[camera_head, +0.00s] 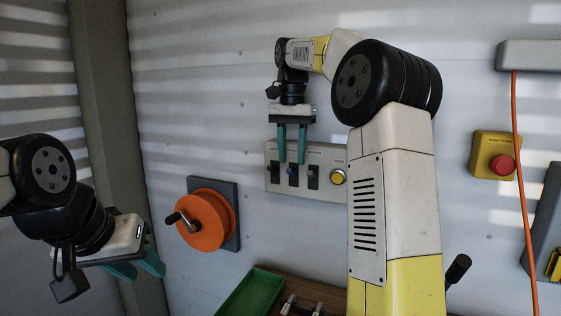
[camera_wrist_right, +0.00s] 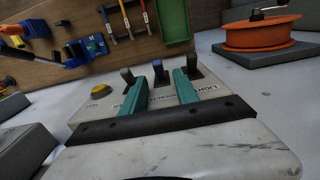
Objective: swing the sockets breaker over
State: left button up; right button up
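A grey breaker panel (camera_head: 327,188) on the wall carries three levers in a row and a yellow button. The middle lever has a blue handle (camera_wrist_right: 158,70); in the head view it (camera_head: 292,170) shows between my fingers. My right gripper (camera_head: 292,161) is open and points down at the panel, one finger on each side of the blue lever; contact cannot be told. My left gripper (camera_head: 137,270) is open and empty at the lower left.
An orange handwheel (camera_head: 203,220) with a crank is left of the panel. A yellow box with a red button (camera_head: 502,166) and an orange cable (camera_head: 520,170) are at the right. A green tray (camera_head: 250,295) lies below; tools show on the wooden board (camera_wrist_right: 90,22).

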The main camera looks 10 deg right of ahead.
jog(key=shift+r, duration=2.3)
jog(key=s+a+r, duration=0.2)
jog(key=s, duration=0.6)
jog(key=s+a+r, duration=0.3)
jog(key=s, duration=0.4)
jog(key=s+d+f+n+t+y, duration=0.1)
jog(key=s+f+n+t, duration=0.2)
jog(key=f, duration=0.7)
jog(key=s+d+f+n+t+y, duration=0.1)
jog(key=s+f+n+t, duration=0.2)
jog(key=s+f, duration=0.4)
notch_tip(320, 180, down, 4)
jog(key=shift+s+f+n, duration=0.1)
jog(key=shift+s+n, duration=0.1)
jog(key=shift+n, duration=0.5)
